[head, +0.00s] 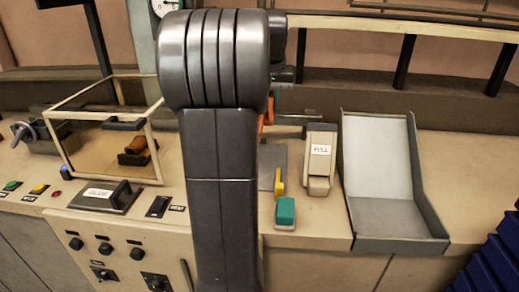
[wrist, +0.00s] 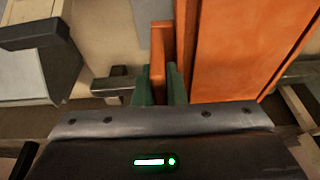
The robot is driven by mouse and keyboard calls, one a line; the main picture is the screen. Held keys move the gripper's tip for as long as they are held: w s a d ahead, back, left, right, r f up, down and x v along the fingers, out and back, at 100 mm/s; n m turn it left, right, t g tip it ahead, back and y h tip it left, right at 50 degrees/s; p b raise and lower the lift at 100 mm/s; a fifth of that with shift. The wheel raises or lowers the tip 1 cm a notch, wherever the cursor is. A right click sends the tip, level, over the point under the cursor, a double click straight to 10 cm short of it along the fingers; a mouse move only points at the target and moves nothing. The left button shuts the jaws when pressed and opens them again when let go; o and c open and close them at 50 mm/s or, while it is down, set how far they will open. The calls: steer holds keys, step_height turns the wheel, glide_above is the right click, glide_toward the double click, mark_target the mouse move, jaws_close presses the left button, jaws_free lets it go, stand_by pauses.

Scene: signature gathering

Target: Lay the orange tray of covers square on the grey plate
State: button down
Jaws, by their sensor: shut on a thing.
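The orange tray (wrist: 240,45) fills the upper right of the wrist view, with an upright orange strip (wrist: 160,45) along its left side. My gripper (wrist: 160,85) has green fingertips closed on that strip. In the head view my own arm hides most of the tray, and only a thin orange sliver (head: 264,118) shows beside it, above the counter. The grey plate (head: 268,160) lies on the counter just right of my arm, partly hidden by it. The covers cannot be made out.
Right of the plate stand a beige block marked PULL (head: 319,160) and a grey chute (head: 380,165). A yellow lever (head: 279,182) and a green block (head: 285,212) are at the plate's front. A clear framed box (head: 110,160) stands left of my arm.

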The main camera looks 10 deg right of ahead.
mark_target(271, 117)
step_height(271, 117, down, 15)
steer(key=shift+r, duration=0.1)
stand_by(0.3)
steer(key=c, duration=1.9)
jaws_free()
steer(key=o, duration=0.4)
steer(key=v, duration=1.2)
steer(key=shift+o, duration=0.5)
